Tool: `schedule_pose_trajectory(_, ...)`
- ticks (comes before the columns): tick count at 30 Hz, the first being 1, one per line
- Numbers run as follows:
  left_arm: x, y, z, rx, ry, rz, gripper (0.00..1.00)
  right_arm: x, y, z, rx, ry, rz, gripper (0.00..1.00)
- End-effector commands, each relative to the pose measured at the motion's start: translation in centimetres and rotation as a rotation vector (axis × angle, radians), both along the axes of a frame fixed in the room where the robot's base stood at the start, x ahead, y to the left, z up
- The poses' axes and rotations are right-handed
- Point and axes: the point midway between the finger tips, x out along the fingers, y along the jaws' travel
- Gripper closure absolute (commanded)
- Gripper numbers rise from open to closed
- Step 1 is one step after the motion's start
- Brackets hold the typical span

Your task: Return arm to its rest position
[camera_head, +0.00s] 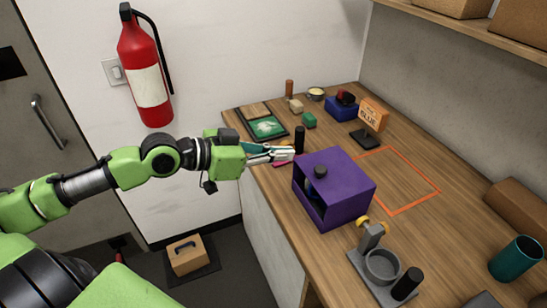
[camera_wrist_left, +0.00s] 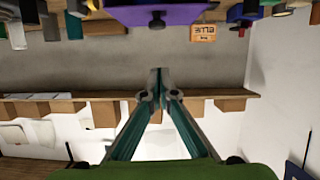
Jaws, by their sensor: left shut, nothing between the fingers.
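My left gripper (camera_head: 283,154) is at the end of the green left arm (camera_head: 135,169), which reaches in from the left in the head view. Its fingers are together and hold nothing. It hovers near the left edge of the wooden counter (camera_head: 352,126), just left of the purple open-fronted box (camera_head: 343,179). In the left wrist view the fingertips (camera_wrist_left: 157,78) meet in front of the back wall and shelf. I cannot tell from the head view whether the gripper is above or beside the counter edge. The right gripper is not in view.
Around the gripper stand a black cylinder (camera_head: 299,140) and a green-framed tray (camera_head: 264,124). An orange glue box (camera_head: 373,114), a blue box (camera_head: 341,108), a grey stand (camera_head: 382,266) and a teal cup (camera_head: 515,259) are on the counter. A red extinguisher (camera_head: 144,70) hangs on the wall.

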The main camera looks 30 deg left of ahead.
Motion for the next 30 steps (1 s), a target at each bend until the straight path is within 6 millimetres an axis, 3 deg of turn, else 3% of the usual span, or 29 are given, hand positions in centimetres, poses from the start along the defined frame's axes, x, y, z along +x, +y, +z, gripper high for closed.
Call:
schedule_pose_trajectory(9, -1.3, 1.1, 0.2, -0.002, 0.003, 0.002, 1.00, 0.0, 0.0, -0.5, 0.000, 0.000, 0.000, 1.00)
schedule_pose_trajectory(21, -1.2, 1.9, 0.1, -0.001, 0.001, 0.017, 1.00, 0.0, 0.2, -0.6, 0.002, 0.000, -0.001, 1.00)
schedule_pose_trajectory(23, -0.6, 3.1, -0.7, -0.001, 0.001, 0.050, 1.00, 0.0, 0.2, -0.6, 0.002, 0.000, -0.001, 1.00)
schedule_pose_trajectory(26, 1.0, 7.1, -3.5, 0.003, 0.014, 0.150, 1.00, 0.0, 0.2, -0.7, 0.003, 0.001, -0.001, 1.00)
schedule_pose_trajectory(30, 2.5, 14.7, -10.5, 0.030, 0.058, 0.338, 1.00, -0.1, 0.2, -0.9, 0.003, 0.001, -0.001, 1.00)
